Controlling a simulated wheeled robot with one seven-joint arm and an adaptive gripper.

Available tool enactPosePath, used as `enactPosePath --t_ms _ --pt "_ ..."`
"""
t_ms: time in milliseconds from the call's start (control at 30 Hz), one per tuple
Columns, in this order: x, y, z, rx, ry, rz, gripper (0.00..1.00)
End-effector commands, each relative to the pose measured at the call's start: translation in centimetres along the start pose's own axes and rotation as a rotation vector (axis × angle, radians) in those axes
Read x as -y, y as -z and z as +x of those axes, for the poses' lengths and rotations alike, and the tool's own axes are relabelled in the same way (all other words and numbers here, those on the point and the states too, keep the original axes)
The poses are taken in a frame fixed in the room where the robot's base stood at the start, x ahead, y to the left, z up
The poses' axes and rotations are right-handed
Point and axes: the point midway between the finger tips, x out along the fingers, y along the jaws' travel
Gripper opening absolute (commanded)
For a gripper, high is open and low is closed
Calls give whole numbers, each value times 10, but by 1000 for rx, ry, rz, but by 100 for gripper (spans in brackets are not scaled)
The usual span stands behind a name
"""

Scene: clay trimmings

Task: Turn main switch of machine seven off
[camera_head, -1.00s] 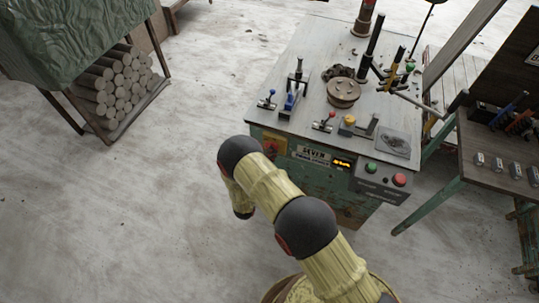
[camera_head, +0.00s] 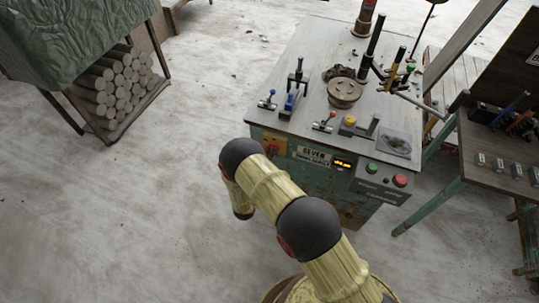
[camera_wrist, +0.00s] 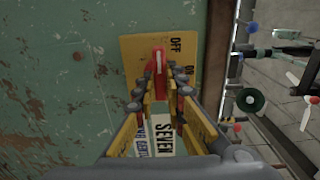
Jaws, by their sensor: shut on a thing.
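The main switch of machine seven shows in the wrist view as a red handle (camera_wrist: 159,62) on a yellow plate (camera_wrist: 139,47). The plate bears the word OFF at its upper right; a second marking lower down is partly covered by a finger. My gripper (camera_wrist: 160,82) is shut on the red handle, one finger on each side. The handle lies lengthwise up the picture. The label SEVEN (camera_wrist: 167,138) shows between the fingers. In the head view the yellow plate (camera_head: 272,146) is on the machine's front beside the SEVEN label (camera_head: 313,154); my arm hides the gripper there.
The machine top (camera_head: 292,136) carries levers, a round brown disc (camera_head: 344,92) and a yellow knob. A green button (camera_head: 371,168) and a red button (camera_head: 400,180) sit on its front right. A side table (camera_head: 503,165) stands at right, a log rack (camera_head: 120,88) at left. Floor between is clear.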

Motion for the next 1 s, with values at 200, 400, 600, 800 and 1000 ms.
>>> enactPosePath --t_ms 200,400,600,800,1000 --pt "-1 -2 0 3 -1 -30 0" --pt "-1 -2 0 4 -1 -33 0" --pt "-1 -2 0 4 -1 -33 13" --pt "0 -1 0 3 -1 -32 24" --pt "0 0 0 1 -1 -32 30"
